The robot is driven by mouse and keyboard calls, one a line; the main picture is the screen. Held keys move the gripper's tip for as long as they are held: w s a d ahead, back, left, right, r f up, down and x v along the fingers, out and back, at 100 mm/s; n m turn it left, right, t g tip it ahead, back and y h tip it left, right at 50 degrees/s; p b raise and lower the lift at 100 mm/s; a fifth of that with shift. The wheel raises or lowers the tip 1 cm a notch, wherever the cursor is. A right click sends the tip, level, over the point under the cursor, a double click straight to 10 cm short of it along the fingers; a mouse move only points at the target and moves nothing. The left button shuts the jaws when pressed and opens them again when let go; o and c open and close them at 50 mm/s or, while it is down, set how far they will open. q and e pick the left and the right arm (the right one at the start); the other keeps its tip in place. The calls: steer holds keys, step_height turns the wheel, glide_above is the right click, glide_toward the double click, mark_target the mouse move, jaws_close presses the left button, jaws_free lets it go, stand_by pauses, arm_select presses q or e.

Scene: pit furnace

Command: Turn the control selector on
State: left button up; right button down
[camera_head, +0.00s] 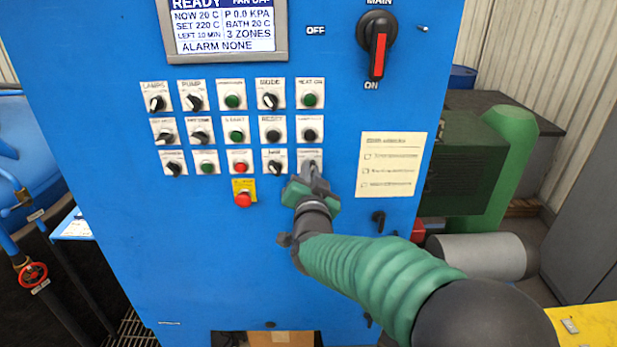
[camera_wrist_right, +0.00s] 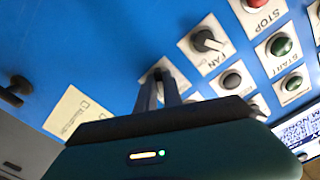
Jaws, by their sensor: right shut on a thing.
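The blue control panel (camera_head: 300,250) carries rows of knobs and buttons on white label plates. My right gripper (camera_head: 312,168) is at the bottom-right plate of the rows, labelled with text too small to read. In the right wrist view its two fingers (camera_wrist_right: 159,92) reach to the control selector (camera_wrist_right: 155,76) on that plate and are shut on it. The fingers hide most of the selector, so its setting cannot be told. The selector's plate (camera_head: 309,153) shows above the fingers in the head view. My left gripper is not in view.
A fan selector (camera_wrist_right: 207,41) sits beside the gripped one. A red emergency button (camera_head: 243,199) is below left. The main switch (camera_head: 378,45) is at upper right, its red handle pointing to ON. The screen (camera_head: 225,28) reads ready, alarm none. A paper note (camera_head: 391,164) is to the right.

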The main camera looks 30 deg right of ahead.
steer(key=shift+d+r, duration=0.15)
steer(key=shift+r, duration=0.2)
